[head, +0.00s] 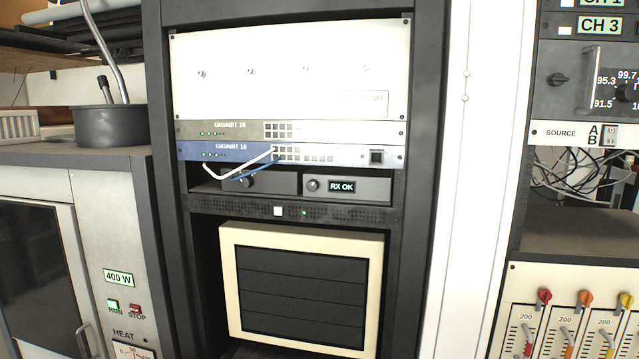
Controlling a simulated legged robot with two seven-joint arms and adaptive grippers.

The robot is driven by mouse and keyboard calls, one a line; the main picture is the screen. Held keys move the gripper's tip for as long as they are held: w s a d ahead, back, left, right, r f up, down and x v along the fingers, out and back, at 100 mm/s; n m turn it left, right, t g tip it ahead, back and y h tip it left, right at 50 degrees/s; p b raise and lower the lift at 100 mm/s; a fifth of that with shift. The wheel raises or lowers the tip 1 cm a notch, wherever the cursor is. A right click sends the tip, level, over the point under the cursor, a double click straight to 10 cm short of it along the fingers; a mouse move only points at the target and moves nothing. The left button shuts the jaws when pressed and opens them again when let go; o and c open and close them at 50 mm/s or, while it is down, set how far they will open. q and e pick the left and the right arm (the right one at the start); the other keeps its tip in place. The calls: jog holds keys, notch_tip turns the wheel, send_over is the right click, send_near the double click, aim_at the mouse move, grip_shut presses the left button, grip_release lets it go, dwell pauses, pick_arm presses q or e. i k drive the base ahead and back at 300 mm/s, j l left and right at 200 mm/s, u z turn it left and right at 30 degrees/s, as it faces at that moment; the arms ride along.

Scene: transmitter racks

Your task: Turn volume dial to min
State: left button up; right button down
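No dial with a readable volume label is in view. In the head view, a small round knob (312,185) sits on a dark rack unit, left of its "RX OK" display (342,186). Another knob (246,181) is on the dark unit to its left, partly hidden by cables. A black knob (557,79) is on the grey panel at the right. A larger black dial (627,92) with a frequency scale around it is cut off by the right edge. Neither of my grippers is in view.
The centre rack (428,180) holds network units with white and blue cables (240,170) hanging in front. A cream-framed vent (375,290) is below. A heater cabinet with a metal pot (110,125) stands left. Levers (543,297) and a "SOURCE" switch (610,134) are right.

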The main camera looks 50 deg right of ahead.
aim_at(313, 185)
jog(key=z, duration=2)
